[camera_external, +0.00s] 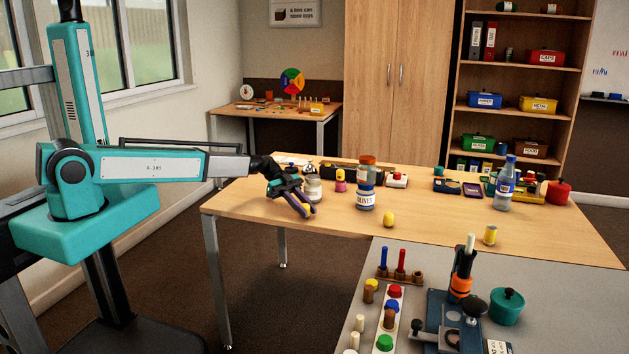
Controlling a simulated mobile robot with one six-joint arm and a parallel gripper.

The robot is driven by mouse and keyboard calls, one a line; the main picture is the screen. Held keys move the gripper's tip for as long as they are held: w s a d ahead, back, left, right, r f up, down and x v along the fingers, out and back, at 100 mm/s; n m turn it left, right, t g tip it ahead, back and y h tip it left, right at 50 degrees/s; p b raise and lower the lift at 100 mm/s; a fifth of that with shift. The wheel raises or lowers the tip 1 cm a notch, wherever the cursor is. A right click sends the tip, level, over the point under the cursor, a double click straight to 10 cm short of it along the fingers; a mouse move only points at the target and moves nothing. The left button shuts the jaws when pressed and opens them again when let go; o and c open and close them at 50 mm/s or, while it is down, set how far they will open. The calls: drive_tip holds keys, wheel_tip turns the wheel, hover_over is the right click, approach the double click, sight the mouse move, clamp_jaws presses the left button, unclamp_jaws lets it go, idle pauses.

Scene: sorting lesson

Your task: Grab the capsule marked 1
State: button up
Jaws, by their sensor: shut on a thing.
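My gripper (308,208) points down and right over the left part of the wooden table (262,212). It is shut on a small yellow thing (312,209), mostly hidden between the dark fingers; I cannot read any mark on it. A yellow capsule-shaped piece (388,219) stands on the table to the right of my gripper, near the front edge. A pink piece with a yellow top (340,182) stands farther back. No number 1 is legible on any of these.
A white-lidded jar (313,188) stands close behind my gripper. A grey bench (345,340) with pegs and tools lies in front.

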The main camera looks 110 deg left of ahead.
drive_tip(key=shift+r, duration=0.1)
drive_tip(key=shift+r+b, duration=0.5)
drive_tip(key=shift+r, duration=0.55)
drive_tip(key=shift+s+d+r, duration=0.35)
drive_tip(key=shift+s+r, duration=0.05)
drive_tip(key=shift+r, duration=0.2)
drive_tip(key=s+d+r, duration=0.1)
drive_tip(key=s+d, duration=0.7)
drive_tip(key=s, duration=0.2)
drive_tip(key=shift+r+b, duration=0.35)
drive_tip(key=shift+d+p, duration=0.1)
drive_tip(key=shift+p, duration=0.25)
drive_tip(key=s+d+p, duration=0.1)
drive_tip(key=p, duration=0.3)
drive_tip(key=shift+s, duration=0.1)
